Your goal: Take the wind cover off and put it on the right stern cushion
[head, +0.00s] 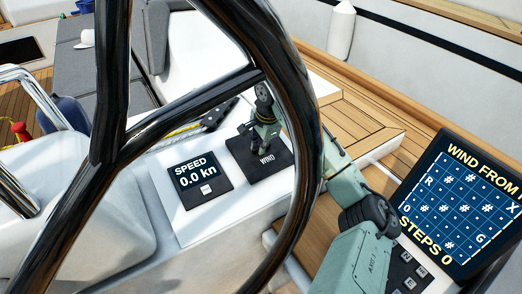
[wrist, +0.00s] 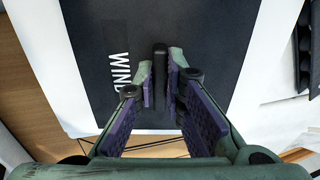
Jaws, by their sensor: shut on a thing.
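The wind cover (head: 262,165) is a dark square plate marked WIND, lying on the white console panel beside the speed display. In the wrist view the cover (wrist: 100,30) fills the upper middle, with a small black upright grip (wrist: 160,62) on it. My gripper (head: 264,128) comes down on the cover from above. In the wrist view its fingertips (wrist: 160,78) are closed on the black grip from both sides. The cover looks level and at the panel; I cannot tell any gap beneath. Grey cushions (head: 84,65) lie at the far left; which is the right stern one is unclear.
A dark steering wheel rim (head: 305,150) crosses the head view in front of the console. The speed display (head: 200,180) reads 0.0 kn. A screen (head: 460,205) stands at right. A winch handle and rope (head: 205,120) lie behind the panel. A white cap (head: 87,38) rests at the far left.

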